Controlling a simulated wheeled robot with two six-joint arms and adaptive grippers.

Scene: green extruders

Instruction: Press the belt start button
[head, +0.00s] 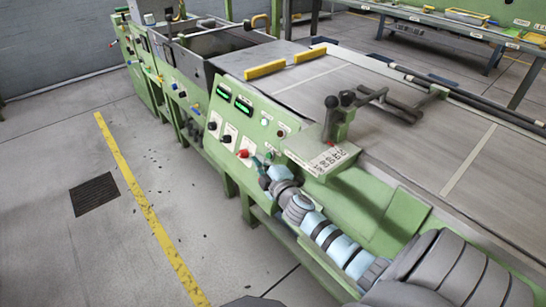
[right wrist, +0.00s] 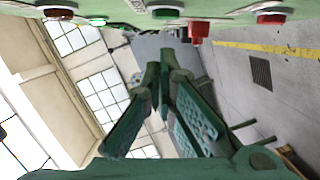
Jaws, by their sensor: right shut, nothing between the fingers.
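The green control panel (head: 232,120) carries two lit green displays, black knobs, a red mushroom button (head: 243,153) and small lamps or buttons. My right gripper (head: 260,164) is close in front of the panel's lower right part, shut and empty. It partly hides that area. In the right wrist view, its shut fingers (right wrist: 164,62) point toward the panel edge at the top. A green button (right wrist: 165,12) sits just beyond the tips, beside the red mushroom button (right wrist: 197,30). A gap seems to remain; contact cannot be told. Labels are too small to read. My left gripper is not in view.
The conveyor belt (head: 335,88) runs behind the panel, with yellow blocks (head: 265,69) on it. A black-knobbed lever (head: 334,118) stands right of the panel, near my right arm. Open floor with a yellow line (head: 135,190) lies at the left.

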